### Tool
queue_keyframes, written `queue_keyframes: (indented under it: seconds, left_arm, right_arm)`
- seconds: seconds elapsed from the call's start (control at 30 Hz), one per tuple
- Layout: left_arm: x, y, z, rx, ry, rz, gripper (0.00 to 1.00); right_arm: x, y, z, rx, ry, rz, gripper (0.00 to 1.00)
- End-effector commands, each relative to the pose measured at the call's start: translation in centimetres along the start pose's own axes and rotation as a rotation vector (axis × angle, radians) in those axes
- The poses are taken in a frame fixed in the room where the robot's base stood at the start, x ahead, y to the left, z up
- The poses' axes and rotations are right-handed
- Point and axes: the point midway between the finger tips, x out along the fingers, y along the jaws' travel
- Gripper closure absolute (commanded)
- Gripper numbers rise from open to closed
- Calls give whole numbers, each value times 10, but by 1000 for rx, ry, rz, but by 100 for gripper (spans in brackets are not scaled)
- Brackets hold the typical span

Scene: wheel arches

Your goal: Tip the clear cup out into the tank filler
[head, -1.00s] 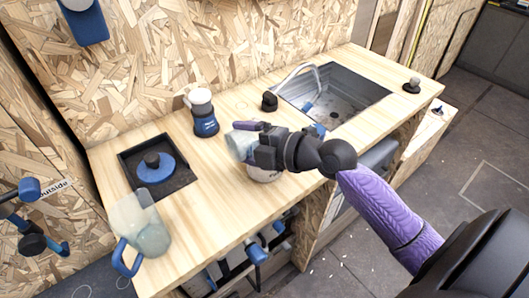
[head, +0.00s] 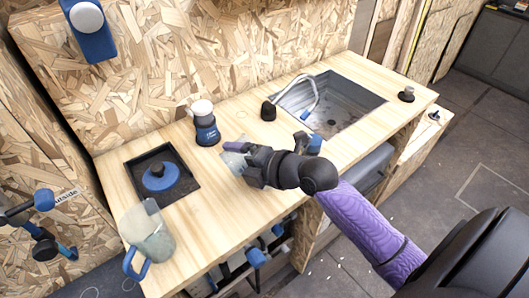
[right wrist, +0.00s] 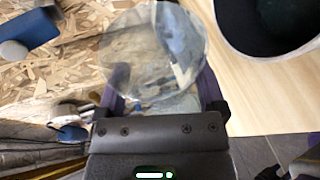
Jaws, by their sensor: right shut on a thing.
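My right gripper (head: 250,160) is shut on the clear cup (head: 232,156), above the wooden counter. In the right wrist view the cup (right wrist: 153,52) is see-through, with its round end towards the camera, and looks tilted. I cannot tell how much is in it. A white-rimmed round opening with a dark inside (right wrist: 268,28) lies beside the cup at upper right in the right wrist view. It may be the tank filler, but I cannot be sure. My left gripper is not in view.
The counter's front middle is clear.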

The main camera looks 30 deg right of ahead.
Motion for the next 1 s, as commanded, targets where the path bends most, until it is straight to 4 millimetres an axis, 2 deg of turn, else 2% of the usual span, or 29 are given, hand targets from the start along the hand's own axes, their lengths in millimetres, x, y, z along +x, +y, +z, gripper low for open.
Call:
queue_keyframes:
  seconds: [0.03,0.13,0.3,0.4,0.5,0.6,0.83,0.87,0.9,1.0]
  left_arm:
    - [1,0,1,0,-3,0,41]
    - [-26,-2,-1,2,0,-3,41]
    - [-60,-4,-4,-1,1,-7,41]
    - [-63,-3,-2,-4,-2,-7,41]
    - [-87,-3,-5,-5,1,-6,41]
    - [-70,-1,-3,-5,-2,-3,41]
    - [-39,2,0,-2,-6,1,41]
    - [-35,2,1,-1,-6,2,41]
    - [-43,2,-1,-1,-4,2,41]
    - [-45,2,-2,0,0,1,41]
  right_arm:
    - [5,-9,-6,-44,-11,-21,72]
    - [1,6,-8,-150,-50,-58,72]
    - [-2,16,-9,-324,-112,-127,72]
    - [4,2,-11,-449,-156,-178,72]
    - [1,14,-14,-568,-199,-224,72]
    - [14,-11,-26,-667,-232,-266,72]
    - [36,-51,-44,-831,-290,-329,72]
    - [38,-55,-45,-850,-297,-336,72]
    - [37,-49,-50,-900,-314,-356,72]
    - [40,-48,-57,-1005,-353,-396,72]
